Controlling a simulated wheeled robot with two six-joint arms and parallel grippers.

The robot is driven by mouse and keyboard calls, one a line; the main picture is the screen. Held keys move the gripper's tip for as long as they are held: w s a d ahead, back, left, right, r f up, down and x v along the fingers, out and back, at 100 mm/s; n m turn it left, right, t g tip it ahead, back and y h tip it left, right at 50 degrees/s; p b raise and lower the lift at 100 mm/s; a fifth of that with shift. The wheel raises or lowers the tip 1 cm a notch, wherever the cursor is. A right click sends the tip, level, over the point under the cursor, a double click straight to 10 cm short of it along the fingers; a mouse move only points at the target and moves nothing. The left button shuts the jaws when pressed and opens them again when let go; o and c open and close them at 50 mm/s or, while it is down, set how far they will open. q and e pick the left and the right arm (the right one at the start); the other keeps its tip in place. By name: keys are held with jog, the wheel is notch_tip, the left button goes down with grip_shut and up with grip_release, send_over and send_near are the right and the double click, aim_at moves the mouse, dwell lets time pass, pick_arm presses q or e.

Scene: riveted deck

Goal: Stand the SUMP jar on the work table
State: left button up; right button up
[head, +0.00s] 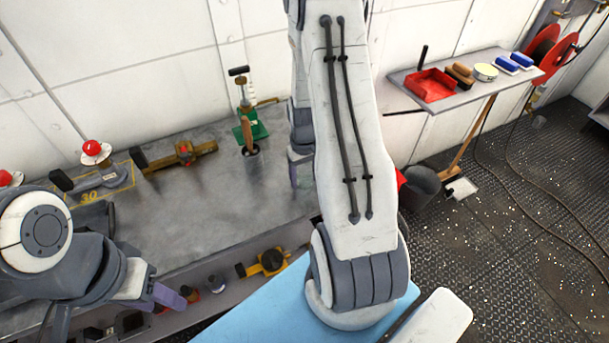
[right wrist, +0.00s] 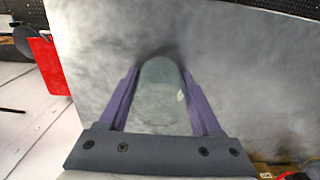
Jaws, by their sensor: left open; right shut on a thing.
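The jar (right wrist: 160,95), a greenish see-through one, is between the purple fingers of my right gripper (right wrist: 160,100) in the right wrist view. The gripper is shut on it, and no label can be read. The grey work table (head: 200,200) runs along the wall; its top also fills much of the right wrist view (right wrist: 255,65). I cannot tell whether the jar touches it. My left gripper (head: 160,295) is open and empty at the table's front left.
A green-based hand press (head: 250,132), a brass tool (head: 183,153) and a red-topped device (head: 96,150) stand along the table's back. A yellow tool (head: 268,262) lies below the front edge. A shelf (head: 460,92) holds a red tray (head: 430,86). The table's middle is clear.

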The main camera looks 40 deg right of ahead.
jog(key=shift+f, duration=0.2)
jog(key=shift+f, duration=0.15)
jog(key=o, duration=1.4)
